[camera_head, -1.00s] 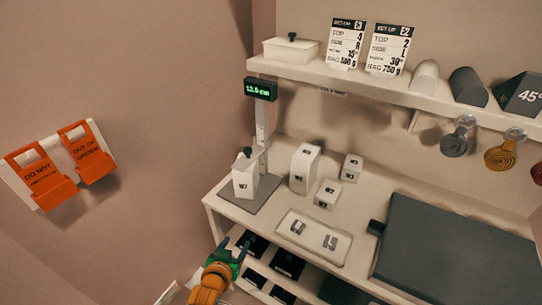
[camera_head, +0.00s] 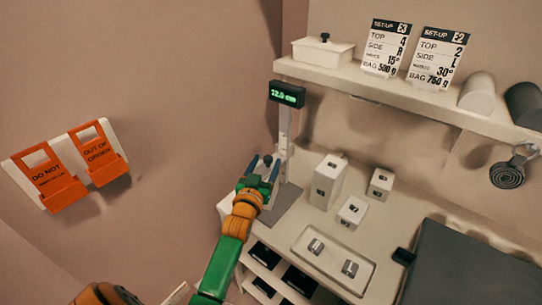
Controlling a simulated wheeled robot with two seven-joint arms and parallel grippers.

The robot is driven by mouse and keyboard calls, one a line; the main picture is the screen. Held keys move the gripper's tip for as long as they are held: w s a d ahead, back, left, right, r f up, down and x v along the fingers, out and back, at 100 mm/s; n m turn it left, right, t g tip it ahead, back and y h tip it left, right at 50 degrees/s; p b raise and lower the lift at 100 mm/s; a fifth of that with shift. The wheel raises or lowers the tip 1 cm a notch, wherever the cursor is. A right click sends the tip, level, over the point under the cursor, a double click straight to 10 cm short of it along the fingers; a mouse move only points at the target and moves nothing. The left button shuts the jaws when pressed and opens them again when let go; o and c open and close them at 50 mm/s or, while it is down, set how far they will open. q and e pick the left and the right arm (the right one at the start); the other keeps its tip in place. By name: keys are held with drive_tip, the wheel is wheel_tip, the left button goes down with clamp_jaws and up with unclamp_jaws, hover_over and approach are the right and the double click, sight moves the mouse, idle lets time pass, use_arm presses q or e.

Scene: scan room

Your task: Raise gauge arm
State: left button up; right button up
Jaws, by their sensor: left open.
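The height gauge has a pale upright column (camera_head: 284,140) with a small dark display (camera_head: 287,94) on top, its green digits too small to read surely. A dark round knob (camera_head: 267,159) shows at the gauge, left of the column. My left gripper (camera_head: 263,168) is open, with its blue-tipped fingers on either side of the knob. I cannot tell whether they touch it. The gripper and wrist hide most of the white block that stood below the knob and part of the grey base plate (camera_head: 287,205). My right gripper is not in view.
White blocks (camera_head: 328,182) stand right of the gauge. A shallow tray (camera_head: 333,262) with two small metal pieces lies in front. A dark grey slab (camera_head: 458,265) is at the right. A shelf (camera_head: 400,94) with set-up cards (camera_head: 386,47) overhangs the back.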

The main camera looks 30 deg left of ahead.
use_arm(q)
drive_tip(key=shift+x, duration=1.25)
clamp_jaws()
idle(0.4)
